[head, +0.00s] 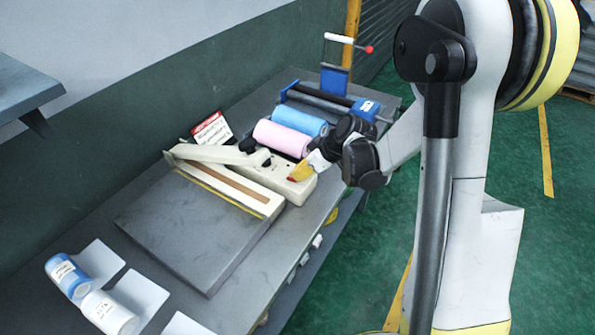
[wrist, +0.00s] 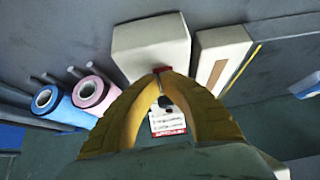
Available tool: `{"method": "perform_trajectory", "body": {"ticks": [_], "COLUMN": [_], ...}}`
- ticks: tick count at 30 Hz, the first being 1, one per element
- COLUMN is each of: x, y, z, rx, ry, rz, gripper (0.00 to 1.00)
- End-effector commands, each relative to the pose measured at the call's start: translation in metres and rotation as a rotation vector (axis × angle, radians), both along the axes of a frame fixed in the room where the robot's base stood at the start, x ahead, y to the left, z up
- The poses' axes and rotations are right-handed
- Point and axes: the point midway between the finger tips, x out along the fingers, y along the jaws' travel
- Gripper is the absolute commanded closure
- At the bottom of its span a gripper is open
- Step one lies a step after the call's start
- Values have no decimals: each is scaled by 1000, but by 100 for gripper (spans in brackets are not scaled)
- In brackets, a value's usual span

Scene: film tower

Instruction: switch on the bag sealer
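The bag sealer (head: 230,186) is a cream machine with a long pressing arm and a brown strip, on the grey bench. Its boxy end (head: 300,190) is at the right; in the wrist view it is the pale block (wrist: 150,43) at top centre. A small red switch (wrist: 162,70) shows at the block's near edge, partly covered by my fingertips. My gripper (head: 294,177) has yellow fingers, which also show in the wrist view (wrist: 160,76). Their tips meet with nothing visible between them. They are at the red switch; I cannot tell whether they touch it.
Pink (head: 281,138) and blue (head: 299,120) film rolls lie behind the sealer, close to my gripper. A red-and-white card (head: 212,130) stands behind it. A grey plate (head: 190,228) lies in front.

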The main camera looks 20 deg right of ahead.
Motion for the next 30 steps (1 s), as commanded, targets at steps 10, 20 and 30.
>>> {"method": "perform_trajectory", "body": {"ticks": [10, 20, 30], "x": [-5, 2, 7], "y": [-4, 2, 6], "z": [-7, -4, -3], "rx": [0, 1, 0], "ry": [0, 1, 0], "rz": [0, 1, 0], "gripper": [100, 100, 100]}}
